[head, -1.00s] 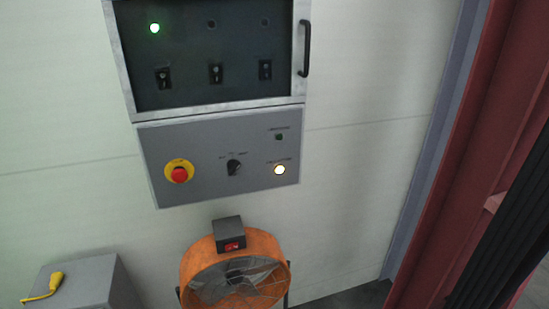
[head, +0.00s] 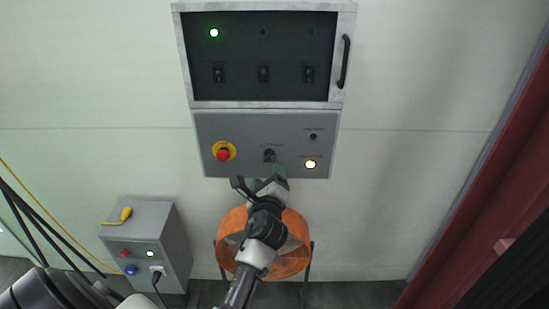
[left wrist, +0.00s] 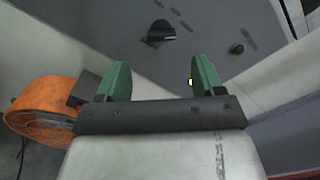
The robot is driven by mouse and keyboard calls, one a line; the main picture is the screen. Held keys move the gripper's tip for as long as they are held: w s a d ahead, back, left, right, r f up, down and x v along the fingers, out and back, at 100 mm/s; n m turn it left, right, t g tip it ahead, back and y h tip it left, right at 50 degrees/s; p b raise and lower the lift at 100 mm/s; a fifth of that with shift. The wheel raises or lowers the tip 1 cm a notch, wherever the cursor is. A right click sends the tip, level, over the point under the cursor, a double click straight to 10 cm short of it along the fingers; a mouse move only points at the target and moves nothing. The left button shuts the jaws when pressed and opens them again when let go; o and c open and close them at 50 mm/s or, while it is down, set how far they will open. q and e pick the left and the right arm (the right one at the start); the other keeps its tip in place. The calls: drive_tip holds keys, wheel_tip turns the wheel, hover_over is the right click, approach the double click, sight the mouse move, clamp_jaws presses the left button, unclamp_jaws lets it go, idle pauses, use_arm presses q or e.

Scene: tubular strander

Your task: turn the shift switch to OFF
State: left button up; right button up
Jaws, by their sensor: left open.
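The rotary switch is a black knob (head: 269,155) on the grey lower control panel (head: 205,125); its labels are too small to read. In the left wrist view the knob (left wrist: 160,35) lies ahead of the fingers, pointing roughly sideways in that picture. My left gripper (head: 267,177) is just below the knob in the head view, its green fingers apart. In the left wrist view the gripper (left wrist: 161,70) is open and empty, with a gap to the panel; the knob sits beyond the space between the fingertips. My right gripper is out of view.
A red emergency button (head: 223,154) is left of the knob, a lit lamp (head: 310,164) right. Above is a dark-windowed cabinet (head: 264,95) with a handle (head: 344,62). An orange fan (head: 229,225) stands below, a grey box (head: 143,215) lower left, a red beam (head: 480,190) right.

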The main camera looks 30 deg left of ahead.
sight(269, 156)
use_arm(q)
drive_tip(key=x, duration=0.7)
drive_tip(key=shift+w+p, duration=0.35)
drive_tip(key=shift+p, duration=0.05)
drive_tip(key=c, duration=0.9)
